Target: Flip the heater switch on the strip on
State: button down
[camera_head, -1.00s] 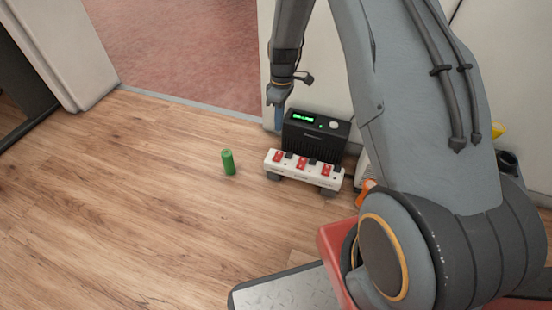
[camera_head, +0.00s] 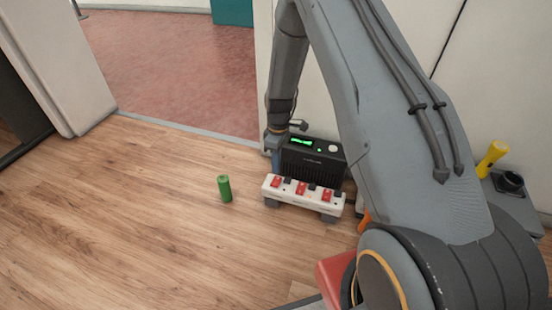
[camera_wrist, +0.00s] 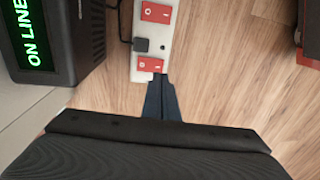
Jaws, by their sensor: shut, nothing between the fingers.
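The white power strip (camera_head: 310,201) carries three red rocker switches in the head view. It is raised on dark supports above the floor. In the wrist view the strip (camera_wrist: 165,30) shows two of the red switches: an end switch (camera_wrist: 150,64) and one further along (camera_wrist: 156,12). No heater label is readable, so I cannot tell which switch is the heater's. My gripper (camera_head: 276,168) is shut and empty at the strip's left end. In the wrist view its blue fingertips (camera_wrist: 160,78) are right by the end switch; I cannot tell whether they touch.
A black box with a green lit display (camera_head: 312,158) reading "ON LINE" stands just behind the strip. A green cylinder (camera_head: 225,188) stands on the floor to the left. A dark plug (camera_wrist: 141,45) sits in the strip between the switches. The wooden floor in front is clear.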

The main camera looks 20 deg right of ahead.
aim_at(275, 185)
jog(key=f+b, duration=0.1)
jog(key=f, duration=0.3)
jog(key=f+b, duration=0.1)
jog(key=f, duration=0.1)
jog(key=shift+s+a+f+b, duration=0.2)
jog(key=shift+s+b, duration=0.1)
jog(key=shift+a, duration=0.1)
